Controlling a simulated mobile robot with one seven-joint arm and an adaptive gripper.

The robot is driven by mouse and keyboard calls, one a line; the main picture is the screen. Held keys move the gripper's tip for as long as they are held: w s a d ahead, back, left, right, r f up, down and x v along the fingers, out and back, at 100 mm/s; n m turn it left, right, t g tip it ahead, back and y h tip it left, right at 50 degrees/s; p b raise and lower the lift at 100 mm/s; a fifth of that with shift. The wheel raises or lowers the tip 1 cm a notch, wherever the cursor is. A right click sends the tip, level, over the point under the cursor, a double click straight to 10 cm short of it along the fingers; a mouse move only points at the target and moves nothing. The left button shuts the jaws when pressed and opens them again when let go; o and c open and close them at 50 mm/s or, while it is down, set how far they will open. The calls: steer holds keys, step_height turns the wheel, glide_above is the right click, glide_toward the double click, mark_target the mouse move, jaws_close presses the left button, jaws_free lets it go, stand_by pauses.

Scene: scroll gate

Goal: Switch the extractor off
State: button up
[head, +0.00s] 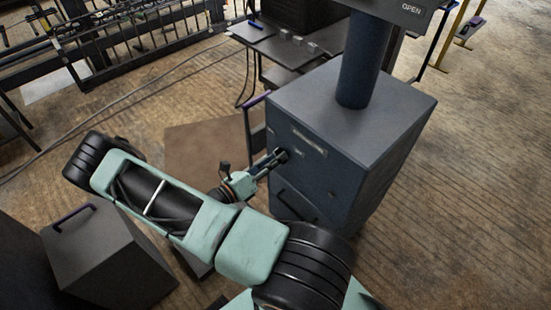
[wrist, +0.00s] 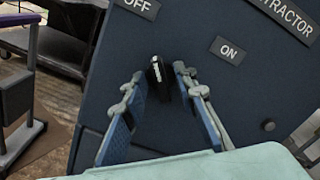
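The extractor is a dark blue-grey cabinet (head: 385,100) with a thick pipe on top. Its front panel (wrist: 225,95) fills much of the wrist view, with an OFF label (wrist: 137,8), an ON label (wrist: 229,50) and an EXTRACTOR label (wrist: 286,18). A black switch knob (wrist: 158,76) with a white line stands on the panel. The line points upward, nearer OFF than ON. My gripper (wrist: 160,77) has its fingers apart, one on each side of the knob. I cannot tell whether they touch it. In the head view my gripper (head: 281,156) is at the panel, hiding the knob.
A grey box (head: 110,255) with a purple handle stands at the lower left. A purple-topped post or rail (head: 248,125) stands just left of the cabinet. A dark table (head: 290,45) is behind it. The wooden floor to the right (head: 470,180) is clear.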

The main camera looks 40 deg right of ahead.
steer(key=a, duration=1.2)
steer(key=shift+s, duration=0.45)
